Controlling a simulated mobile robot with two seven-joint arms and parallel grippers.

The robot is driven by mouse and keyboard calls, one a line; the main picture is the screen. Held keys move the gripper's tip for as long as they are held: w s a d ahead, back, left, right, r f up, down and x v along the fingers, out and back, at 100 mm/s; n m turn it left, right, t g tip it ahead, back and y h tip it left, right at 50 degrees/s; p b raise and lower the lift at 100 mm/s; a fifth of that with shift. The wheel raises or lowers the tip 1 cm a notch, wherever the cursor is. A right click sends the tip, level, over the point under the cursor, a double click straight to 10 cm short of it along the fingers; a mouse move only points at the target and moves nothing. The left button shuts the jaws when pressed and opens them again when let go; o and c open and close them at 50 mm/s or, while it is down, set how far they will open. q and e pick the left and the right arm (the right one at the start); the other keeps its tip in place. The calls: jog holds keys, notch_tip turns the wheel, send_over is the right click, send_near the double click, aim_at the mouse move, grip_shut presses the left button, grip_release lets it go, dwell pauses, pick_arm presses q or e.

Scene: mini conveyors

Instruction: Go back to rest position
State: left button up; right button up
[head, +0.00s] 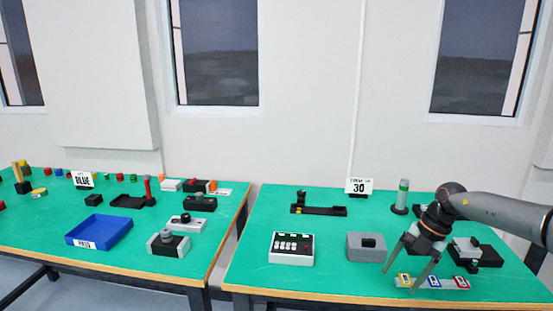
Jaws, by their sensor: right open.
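My right gripper (411,268) comes in from the right over the right-hand green table (338,281). Its two fingers are spread apart and point down, with nothing seen between them. The fingertips are just above or beside a grey strip (402,285) that carries a yellow, a blue and a red block. I cannot tell whether they touch it. My left gripper is not in view.
A grey block with a dark slot (367,247) and a white keypad box (291,248) stand left of the gripper. A grey-green cylinder (401,197) stands behind it. The left table holds a blue tray (100,231). A gap separates the tables.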

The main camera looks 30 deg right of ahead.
jog(key=w+a+f+m+t+y+p, duration=0.1)
jog(key=w+a+f+m+t+y, duration=0.2)
jog(key=a, duration=0.6)
jog(key=w+a+f+t+y, duration=0.1)
jog(key=a+f+t, duration=0.3)
jog(key=a, duration=0.6)
jog(key=w+a+f+m+t+y+p, duration=0.1)
jog(key=w+a+f+m+t+y, duration=0.15)
jog(key=a+f, duration=0.45)
jog(key=s+a+f+m+g+h+p, duration=0.1)
jog(key=s+a+f+m+h, duration=0.2)
jog(key=s+a+m, duration=0.3)
jog(key=s+a+f+m+g+h+p, duration=0.1)
jog(key=s+a+f+m+h, duration=0.3)
jog(key=s+a+m, duration=0.3)
jog(key=shift+s+f+m+h, duration=0.25)
jog(key=shift+s+m+h, duration=0.2)
jog(key=shift+s+m, duration=0.15)
